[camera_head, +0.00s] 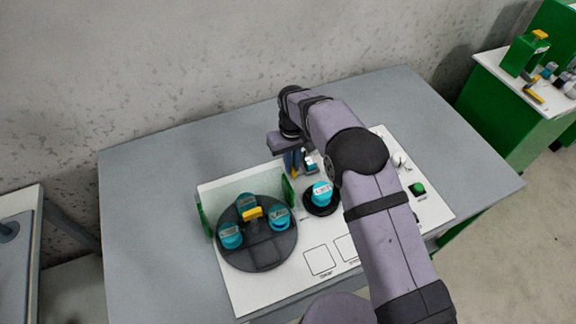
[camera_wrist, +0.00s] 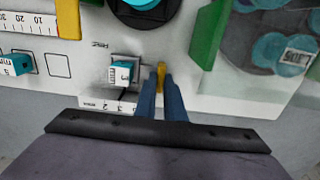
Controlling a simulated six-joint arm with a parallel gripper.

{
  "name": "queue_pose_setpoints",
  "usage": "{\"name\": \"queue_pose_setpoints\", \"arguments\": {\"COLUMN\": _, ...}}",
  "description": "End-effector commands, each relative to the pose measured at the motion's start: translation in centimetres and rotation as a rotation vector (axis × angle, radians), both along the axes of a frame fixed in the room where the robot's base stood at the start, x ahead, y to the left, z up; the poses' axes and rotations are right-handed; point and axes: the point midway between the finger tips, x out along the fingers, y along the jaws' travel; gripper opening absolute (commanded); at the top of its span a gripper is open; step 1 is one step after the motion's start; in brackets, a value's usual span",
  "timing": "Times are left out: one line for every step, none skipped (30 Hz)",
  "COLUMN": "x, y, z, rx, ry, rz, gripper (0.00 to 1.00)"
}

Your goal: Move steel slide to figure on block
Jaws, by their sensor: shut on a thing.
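A steel-grey slotted piece (camera_wrist: 136,62) sits on the white board, left of my fingers in the wrist view. A small teal block (camera_wrist: 121,73) with a white label rests at it; its figure looks like a 3 but is small. A printed scale (camera_wrist: 122,105) with figures runs just below. My gripper (camera_wrist: 161,82) points down, its two blue fingers shut on a narrow yellow tab (camera_wrist: 161,73). Whether this tab joins the steel piece is hidden. In the head view my gripper (camera_head: 294,168) is low at the board's back edge, with the yellow tab (camera_head: 295,174) below it.
A dark round tray (camera_head: 260,262) holds several teal pots. Another teal pot (camera_head: 322,194) stands on a black disc. A clear panel with green ends (camera_head: 203,220) stands close by. Bare grey table lies behind.

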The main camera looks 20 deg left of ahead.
Motion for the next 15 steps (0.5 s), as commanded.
{"name": "queue_pose_setpoints", "arguments": {"x": 0.04, "y": 0.01, "z": 0.03, "rx": 0.001, "ry": -0.001, "rz": 0.000, "gripper": 0.00}}
{"name": "queue_pose_setpoints", "arguments": {"x": 0.02, "y": 0.04, "z": 0.06, "rx": 0.001, "ry": -0.001, "rz": 0.000, "gripper": 0.00}}
{"name": "queue_pose_setpoints", "arguments": {"x": 0.02, "y": 0.04, "z": 0.07, "rx": 0.001, "ry": -0.001, "rz": 0.000, "gripper": 0.00}}
{"name": "queue_pose_setpoints", "arguments": {"x": 0.02, "y": 0.04, "z": 0.07, "rx": 0.001, "ry": -0.001, "rz": 0.000, "gripper": 0.00}}
{"name": "queue_pose_setpoints", "arguments": {"x": 0.01, "y": 0.04, "z": 0.07, "rx": 0.001, "ry": -0.001, "rz": 0.000, "gripper": 0.00}}
{"name": "queue_pose_setpoints", "arguments": {"x": 0.01, "y": 0.04, "z": 0.07, "rx": 0.001, "ry": -0.001, "rz": 0.000, "gripper": 0.00}}
{"name": "queue_pose_setpoints", "arguments": {"x": 0.01, "y": 0.04, "z": 0.07, "rx": 0.001, "ry": -0.001, "rz": 0.000, "gripper": 0.16}}
{"name": "queue_pose_setpoints", "arguments": {"x": 0.01, "y": 0.04, "z": 0.08, "rx": 0.001, "ry": -0.001, "rz": 0.000, "gripper": 0.23}}
{"name": "queue_pose_setpoints", "arguments": {"x": 0.01, "y": 0.04, "z": 0.07, "rx": 0.001, "ry": -0.001, "rz": 0.000, "gripper": 0.28}}
{"name": "queue_pose_setpoints", "arguments": {"x": 0.01, "y": 0.04, "z": 0.07, "rx": 0.001, "ry": -0.001, "rz": 0.000, "gripper": 0.28}}
{"name": "queue_pose_setpoints", "arguments": {"x": 0.01, "y": 0.04, "z": 0.07, "rx": 0.001, "ry": -0.001, "rz": 0.000, "gripper": 0.28}}
{"name": "queue_pose_setpoints", "arguments": {"x": 0.01, "y": 0.04, "z": 0.07, "rx": 0.001, "ry": -0.001, "rz": 0.000, "gripper": 0.28}}
{"name": "queue_pose_setpoints", "arguments": {"x": 0.01, "y": 0.04, "z": 0.06, "rx": 0.001, "ry": -0.001, "rz": 0.000, "gripper": 0.28}}
{"name": "queue_pose_setpoints", "arguments": {"x": 0.01, "y": 0.04, "z": 0.06, "rx": 0.001, "ry": -0.001, "rz": 0.000, "gripper": 0.28}}
{"name": "queue_pose_setpoints", "arguments": {"x": 0.01, "y": 0.04, "z": 0.06, "rx": 0.001, "ry": -0.001, "rz": 0.000, "gripper": 0.28}}
